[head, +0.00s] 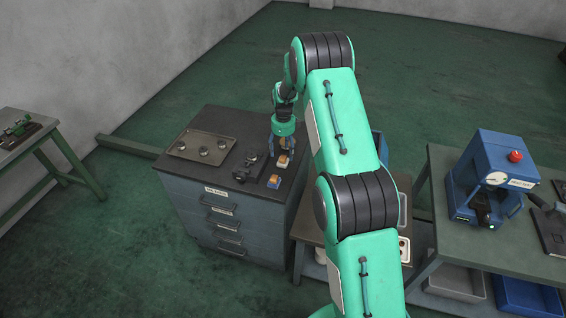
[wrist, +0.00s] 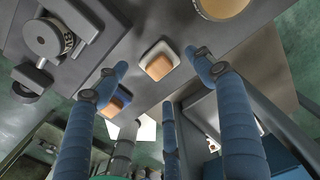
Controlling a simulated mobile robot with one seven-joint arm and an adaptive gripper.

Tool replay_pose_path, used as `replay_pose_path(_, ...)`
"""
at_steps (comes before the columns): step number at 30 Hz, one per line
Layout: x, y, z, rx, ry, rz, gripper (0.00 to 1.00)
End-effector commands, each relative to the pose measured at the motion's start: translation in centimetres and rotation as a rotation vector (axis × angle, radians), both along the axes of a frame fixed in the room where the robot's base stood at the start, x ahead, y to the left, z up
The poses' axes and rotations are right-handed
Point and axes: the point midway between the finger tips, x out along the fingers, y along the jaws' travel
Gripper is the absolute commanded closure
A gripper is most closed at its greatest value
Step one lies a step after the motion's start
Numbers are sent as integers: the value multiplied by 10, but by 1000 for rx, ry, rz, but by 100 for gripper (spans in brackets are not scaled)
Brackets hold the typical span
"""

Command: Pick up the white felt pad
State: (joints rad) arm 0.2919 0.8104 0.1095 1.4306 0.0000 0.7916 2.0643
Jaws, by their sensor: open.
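The white felt pad (wrist: 146,57) appears as a pale, rounded square with an orange-tan block on top. It lies on the dark cabinet top (head: 238,117), near its right edge, and also shows in the head view (head: 282,166). A blue pad (wrist: 124,99) with a similar block lies close by, nearer the front edge; it is in the head view too (head: 274,184). My gripper (wrist: 158,75) is open, its blue fingers spread around the white pad's place in the wrist view, with nothing between them. In the head view my gripper (head: 284,146) is just above and behind the pad.
A dark clamp-like device (wrist: 53,40) stands left of the pads. A tray (head: 187,146) with several small round parts lies farther left. A round tan-topped thing (wrist: 222,6) is beyond the white pad. A lower bench (head: 308,222) adjoins the cabinet's right side.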

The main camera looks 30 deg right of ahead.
Motion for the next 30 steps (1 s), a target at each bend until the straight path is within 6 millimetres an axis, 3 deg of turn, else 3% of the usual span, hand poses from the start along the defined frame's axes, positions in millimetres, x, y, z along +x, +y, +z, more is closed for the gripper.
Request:
replay_pose_path(14, 0, 0, -6, 0, 0, 0, 31)
replay_pose_path(30, 0, 1, -52, 0, -1, 0, 31)
